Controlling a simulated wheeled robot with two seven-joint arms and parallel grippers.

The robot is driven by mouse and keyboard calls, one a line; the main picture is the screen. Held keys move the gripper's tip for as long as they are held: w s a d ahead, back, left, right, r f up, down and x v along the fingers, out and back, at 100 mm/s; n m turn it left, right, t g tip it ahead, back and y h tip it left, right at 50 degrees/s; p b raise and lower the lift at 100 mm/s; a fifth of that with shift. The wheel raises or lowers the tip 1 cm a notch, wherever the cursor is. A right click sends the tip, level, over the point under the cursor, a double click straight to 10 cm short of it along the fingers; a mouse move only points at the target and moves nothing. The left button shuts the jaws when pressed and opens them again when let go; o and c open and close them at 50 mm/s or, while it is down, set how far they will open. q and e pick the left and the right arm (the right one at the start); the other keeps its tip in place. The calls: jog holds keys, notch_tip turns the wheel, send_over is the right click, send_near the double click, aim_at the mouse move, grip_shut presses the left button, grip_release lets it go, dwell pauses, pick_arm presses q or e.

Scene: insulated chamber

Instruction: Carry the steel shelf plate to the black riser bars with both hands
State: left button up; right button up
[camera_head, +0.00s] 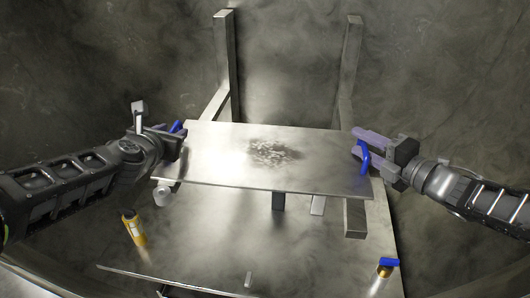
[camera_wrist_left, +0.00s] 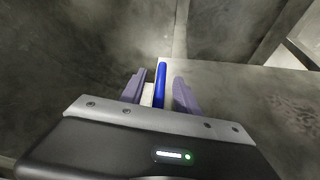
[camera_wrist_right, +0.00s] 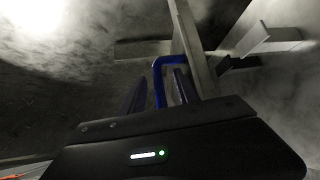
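The steel shelf plate (camera_head: 225,165) lies roughly level across the middle of the head view, with a dark mottled patch near its centre. It has a blue handle at each end. My left gripper (camera_head: 178,141) is at the left handle; in the left wrist view its fingers stand either side of the blue bar (camera_wrist_left: 160,85), with gaps showing. My right gripper (camera_head: 363,152) is at the right handle (camera_wrist_right: 158,85), its fingers straddling the bar, also with narrow gaps. A short dark bar (camera_head: 278,201) shows below the plate's front edge; whether it is a riser bar is unclear.
Two steel posts (camera_head: 228,55) (camera_head: 352,70) rise behind the plate, with beams running under it. A pale work surface (camera_head: 330,260) lies below. A yellow cylinder (camera_head: 134,228) and a small blue-topped brass piece (camera_head: 386,267) stand nearer me. Mottled walls surround the scene.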

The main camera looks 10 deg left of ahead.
pick_arm(q)
jog(key=shift+c, duration=0.5)
pick_arm(e)
jog(key=shift+c, duration=0.5)
pick_arm(q)
grip_shut()
pick_arm(e)
grip_shut()
